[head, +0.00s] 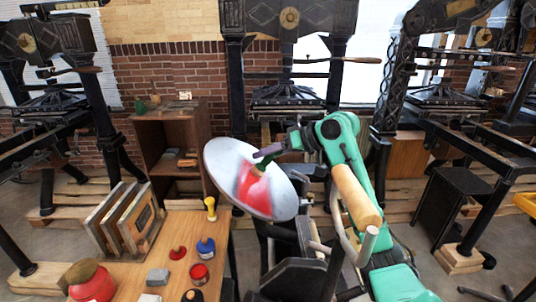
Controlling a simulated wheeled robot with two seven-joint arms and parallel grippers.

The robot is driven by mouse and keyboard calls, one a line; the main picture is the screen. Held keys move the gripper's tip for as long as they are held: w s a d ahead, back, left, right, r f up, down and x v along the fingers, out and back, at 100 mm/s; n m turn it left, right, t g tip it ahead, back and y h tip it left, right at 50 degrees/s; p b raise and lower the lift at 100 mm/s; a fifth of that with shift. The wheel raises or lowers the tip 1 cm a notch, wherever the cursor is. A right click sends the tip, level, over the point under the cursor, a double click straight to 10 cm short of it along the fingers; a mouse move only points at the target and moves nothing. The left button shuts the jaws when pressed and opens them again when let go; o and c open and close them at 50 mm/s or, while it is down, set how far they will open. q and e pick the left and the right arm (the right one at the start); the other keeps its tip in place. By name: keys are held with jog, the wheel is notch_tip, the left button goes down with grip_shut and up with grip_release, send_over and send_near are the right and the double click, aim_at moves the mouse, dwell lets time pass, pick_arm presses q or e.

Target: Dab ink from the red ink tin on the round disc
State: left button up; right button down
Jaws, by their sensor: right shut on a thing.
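The round disc (224,160) is a large pale grey metal plate, tilted, in the middle of the head view. My right gripper (263,154) is in front of its upper right part, shut on a red dabber (256,189) with a greenish neck. The dabber's red head points down over the disc; I cannot tell whether it touches. A paler red patch beside it may be ink or a reflection. The red ink tin (199,273) stands on the wooden table at the lower left. My left gripper is not in view.
A wooden cabinet (152,130) stands behind. Black presses surround the area.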

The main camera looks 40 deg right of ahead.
jog(key=shift+s+d+r+p, duration=0.1)
jog(key=shift+d+r+p, duration=0.05)
jog(key=shift+r+p, duration=0.25)
jog(key=r+p, duration=0.1)
jog(key=s+d+r+p, duration=0.1)
jog(key=d+r, duration=0.1)
jog(key=shift+s+r+p, duration=0.25)
jog(key=shift+r+p, duration=0.05)
jog(key=shift+p, duration=0.1)
jog(key=shift+s+d+r, duration=0.2)
jog(key=shift+d+r, duration=0.05)
jog(key=shift+r, duration=0.05)
jog(key=shift+f, duration=0.1)
jog(key=shift+a, duration=0.1)
